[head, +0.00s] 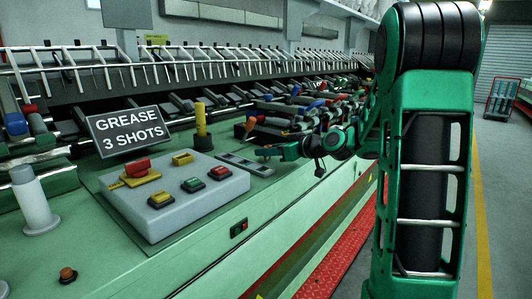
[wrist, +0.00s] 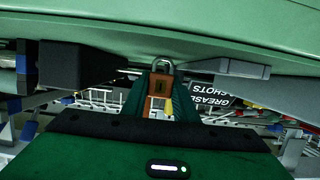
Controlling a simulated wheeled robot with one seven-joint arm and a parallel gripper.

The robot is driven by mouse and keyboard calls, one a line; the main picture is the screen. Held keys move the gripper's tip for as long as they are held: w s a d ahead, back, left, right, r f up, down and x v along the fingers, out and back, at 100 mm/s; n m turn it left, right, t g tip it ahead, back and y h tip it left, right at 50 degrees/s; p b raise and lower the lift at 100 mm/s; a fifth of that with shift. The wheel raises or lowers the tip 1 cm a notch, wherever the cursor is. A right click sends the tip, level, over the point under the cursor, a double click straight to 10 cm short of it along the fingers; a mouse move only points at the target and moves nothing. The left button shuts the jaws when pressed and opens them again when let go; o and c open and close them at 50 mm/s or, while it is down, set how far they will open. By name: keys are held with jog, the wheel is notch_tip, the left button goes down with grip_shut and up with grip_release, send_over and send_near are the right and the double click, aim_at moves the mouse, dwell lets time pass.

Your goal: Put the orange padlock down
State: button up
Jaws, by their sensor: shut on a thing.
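The orange padlock (wrist: 158,84), with a grey shackle, shows in the middle of the wrist view between the green fingers of my gripper (wrist: 161,100). My gripper is shut on it. In the head view my gripper (head: 268,152) is at the end of my green arm, over the green machine, just right of the grey control box. The padlock cannot be made out clearly in the head view.
The grey control box (head: 172,197) carries red, yellow and green buttons. A black grease sign (head: 128,132) and a yellow post (head: 201,128) stand behind it. A white spool (head: 34,203) stands at left. The green machine ledge (head: 130,270) in front has bare room.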

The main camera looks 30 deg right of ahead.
jog(key=o, duration=1.1)
